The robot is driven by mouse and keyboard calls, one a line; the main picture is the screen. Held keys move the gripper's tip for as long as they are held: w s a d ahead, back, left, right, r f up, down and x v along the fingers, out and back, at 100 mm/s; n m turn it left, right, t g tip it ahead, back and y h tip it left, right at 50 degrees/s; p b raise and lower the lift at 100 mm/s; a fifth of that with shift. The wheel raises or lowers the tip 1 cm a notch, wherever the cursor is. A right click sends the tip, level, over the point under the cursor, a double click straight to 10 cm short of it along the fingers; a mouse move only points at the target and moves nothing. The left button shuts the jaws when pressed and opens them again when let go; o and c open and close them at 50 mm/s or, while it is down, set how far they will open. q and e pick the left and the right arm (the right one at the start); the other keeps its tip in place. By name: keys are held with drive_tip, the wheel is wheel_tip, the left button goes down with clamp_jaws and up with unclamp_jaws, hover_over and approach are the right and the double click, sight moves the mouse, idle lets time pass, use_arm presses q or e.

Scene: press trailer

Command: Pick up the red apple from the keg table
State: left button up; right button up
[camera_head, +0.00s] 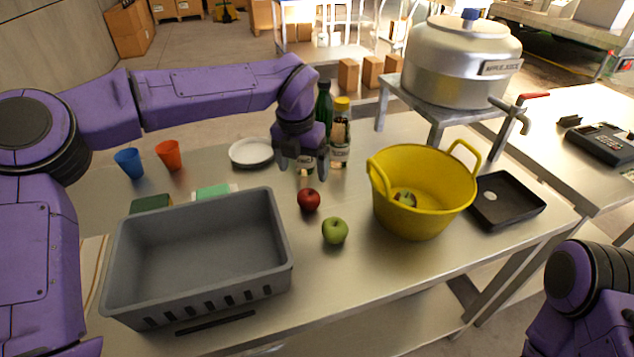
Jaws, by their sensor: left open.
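A red apple (308,200) sits on the steel keg table (345,275), between the grey crate and the yellow bucket. My left gripper (303,168) is open and points down, above and slightly behind the red apple in the picture, apart from it. Its fingers hold nothing that I can see. A green apple (335,231) sits just in front and to the right of the red one. Of my right arm only a purple link shows at the lower right; its gripper is out of the picture.
A grey crate (283,262) stands at the left. A yellow bucket (424,215) with fruit inside stands at the right, beside a black tray (507,222). Bottles (340,140) stand close behind my left gripper. A white plate (251,153), cups (168,155) and a metal keg (462,62) are farther back.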

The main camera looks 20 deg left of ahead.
sight(309, 192)
use_arm(q)
wheel_tip(309, 192, down, 4)
drive_tip(key=shift+s+f+p, duration=0.1)
drive_tip(key=shift+f+p, duration=0.15)
drive_tip(key=shift+p, duration=0.15)
drive_tip(key=f, duration=0.1)
drive_tip(key=f+p, duration=0.1)
drive_tip(key=f, duration=0.1)
drive_tip(key=w+d+f, duration=0.1)
drive_tip(key=f, duration=0.1)
drive_tip(key=shift+f+p, duration=0.25)
drive_tip(key=shift+p, duration=0.05)
drive_tip(key=c, duration=1.1)
drive_tip(key=shift+c, duration=0.3)
drive_tip(key=shift+r, duration=0.15)
